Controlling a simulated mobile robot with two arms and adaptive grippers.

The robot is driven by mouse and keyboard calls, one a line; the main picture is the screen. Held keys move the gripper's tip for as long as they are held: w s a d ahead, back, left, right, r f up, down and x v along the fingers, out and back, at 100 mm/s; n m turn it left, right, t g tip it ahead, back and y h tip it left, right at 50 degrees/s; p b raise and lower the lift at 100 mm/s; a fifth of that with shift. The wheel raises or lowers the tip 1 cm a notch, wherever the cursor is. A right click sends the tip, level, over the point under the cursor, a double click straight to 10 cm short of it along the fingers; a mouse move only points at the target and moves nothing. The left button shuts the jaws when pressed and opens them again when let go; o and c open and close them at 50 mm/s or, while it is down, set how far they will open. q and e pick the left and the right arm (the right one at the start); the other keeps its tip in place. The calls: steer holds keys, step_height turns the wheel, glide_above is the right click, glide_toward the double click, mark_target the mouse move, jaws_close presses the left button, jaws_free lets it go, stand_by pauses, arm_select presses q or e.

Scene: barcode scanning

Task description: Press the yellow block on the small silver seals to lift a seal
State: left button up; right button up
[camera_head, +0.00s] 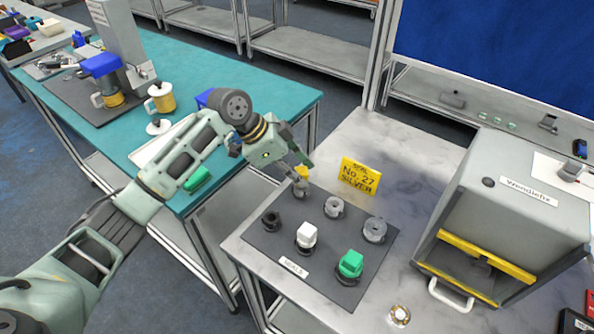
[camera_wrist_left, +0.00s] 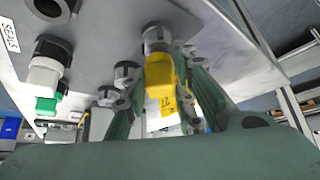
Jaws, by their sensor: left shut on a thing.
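My left gripper (camera_head: 299,180) is shut on the yellow block (camera_wrist_left: 159,76), with its fingers on both sides. The block points at a small silver seal (camera_wrist_left: 156,36) on the dark seals board (camera_head: 318,276). In the head view the yellow block (camera_head: 301,172) is mostly hidden by the fingers, over the board's back left spot. The block's end appears at or very near the seal; I cannot tell whether they touch. Two more silver seals, a middle one (camera_head: 333,207) and a right one (camera_head: 375,229), stand in the same row. My right gripper is not in view.
A white block (camera_head: 306,234) and a green block (camera_head: 350,263) stand in the board's front row beside an empty dark holder (camera_head: 271,220). A yellow sign (camera_head: 360,176) reads "No. 27 SILVER". A grey machine (camera_head: 520,210) stands at the right. A teal table (camera_head: 225,72) is at the left.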

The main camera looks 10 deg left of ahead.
arm_select(q)
jaws_close()
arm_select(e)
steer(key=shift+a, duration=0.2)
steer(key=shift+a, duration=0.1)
arm_select(q)
steer(key=shift+f, duration=0.7)
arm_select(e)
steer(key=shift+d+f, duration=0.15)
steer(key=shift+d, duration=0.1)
arm_select(q)
steer(key=shift+s+f, duration=0.2)
steer(key=shift+f, duration=0.2)
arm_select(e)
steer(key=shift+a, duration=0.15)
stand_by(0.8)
arm_select(q)
steer(key=shift+w+r+p, duration=0.15)
steer(key=shift+r+p, duration=0.65)
steer(key=shift+r, duration=0.25)
steer(key=shift+r+p, duration=2.55)
steer(key=shift+r, duration=0.25)
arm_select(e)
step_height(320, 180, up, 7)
